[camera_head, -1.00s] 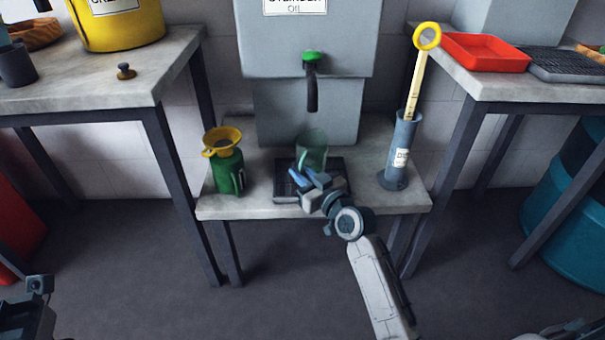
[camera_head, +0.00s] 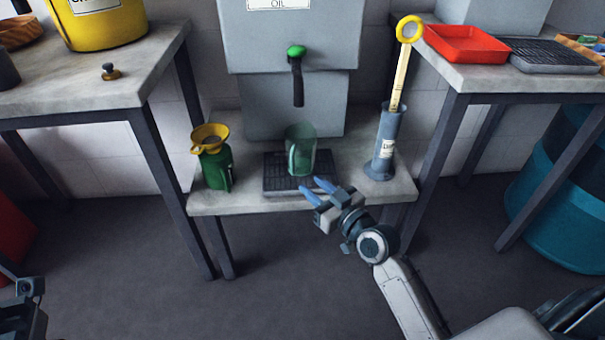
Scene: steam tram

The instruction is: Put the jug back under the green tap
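The clear greenish jug (camera_head: 301,150) stands upright on a dark drip tray (camera_head: 276,187) on the low bench, below the green-topped tap (camera_head: 296,68) of the grey oil tank. The tap's dark spout ends a little above the jug. My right gripper (camera_head: 318,188) is in front of the jug at the bench's front edge, with its two blue fingertips apart and nothing between them. It looks clear of the jug. My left gripper (camera_head: 22,308) shows only in part at the lower left edge, and its fingers cannot be made out.
A green can with a yellow funnel (camera_head: 211,152) stands left of the tray. A grey cylinder (camera_head: 386,145) holding a yellow-ringed stick stands right of it. Higher tables flank the bench, the right one with a red tray (camera_head: 466,44). Floor in front is clear.

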